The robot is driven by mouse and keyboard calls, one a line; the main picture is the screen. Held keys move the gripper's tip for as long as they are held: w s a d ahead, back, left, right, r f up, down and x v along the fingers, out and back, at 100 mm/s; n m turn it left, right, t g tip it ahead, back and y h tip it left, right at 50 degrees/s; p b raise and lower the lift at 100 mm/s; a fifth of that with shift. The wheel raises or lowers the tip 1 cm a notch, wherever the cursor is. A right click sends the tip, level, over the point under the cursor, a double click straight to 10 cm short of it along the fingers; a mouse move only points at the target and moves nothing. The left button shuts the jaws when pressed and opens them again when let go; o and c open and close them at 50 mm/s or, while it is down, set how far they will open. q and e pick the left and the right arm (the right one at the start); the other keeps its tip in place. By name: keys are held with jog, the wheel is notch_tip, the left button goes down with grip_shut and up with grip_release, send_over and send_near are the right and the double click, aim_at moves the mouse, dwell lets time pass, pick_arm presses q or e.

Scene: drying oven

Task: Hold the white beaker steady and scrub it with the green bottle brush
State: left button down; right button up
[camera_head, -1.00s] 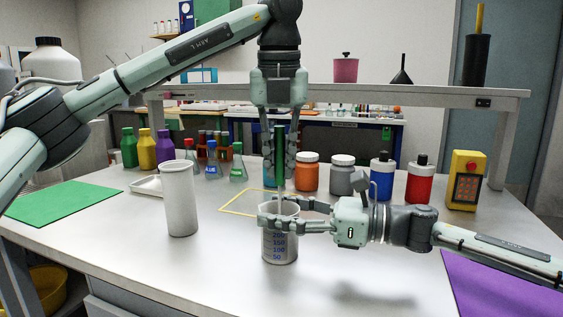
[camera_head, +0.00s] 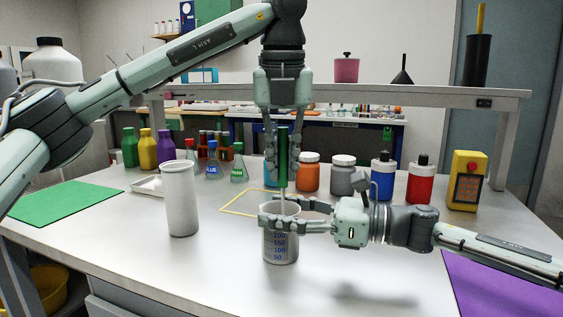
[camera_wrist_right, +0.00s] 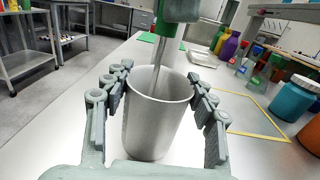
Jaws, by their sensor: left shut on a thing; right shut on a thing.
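The white beaker (camera_head: 281,250), with blue volume marks, stands upright on the table in the head view. My right gripper (camera_head: 268,212) comes from the right and is shut around its upper part. In the right wrist view the beaker (camera_wrist_right: 152,125) stands between the two fingers. My left gripper (camera_head: 281,165) points down above the beaker and is shut on the green handle of the bottle brush (camera_head: 283,142). The brush's thin shaft (camera_wrist_right: 160,78) goes down into the beaker's mouth. Its lower end is hidden inside the beaker.
A tall white cylinder (camera_head: 181,205) stands left of the beaker. A yellow outlined square (camera_head: 238,212) lies behind it. Jars and bottles, such as the orange jar (camera_head: 308,175), line the back. A green mat (camera_head: 65,200) lies left and a purple mat (camera_head: 500,290) right. The front middle is clear.

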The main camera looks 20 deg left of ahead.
pick_arm(q)
jog(key=shift+w+a+f, duration=0.1)
jog(key=shift+w+a, duration=0.25)
notch_tip(320, 180, up, 12)
dwell(1.1)
dwell(0.8)
pick_arm(e)
jog(key=o, duration=1.2)
jog(key=shift+d, duration=0.15)
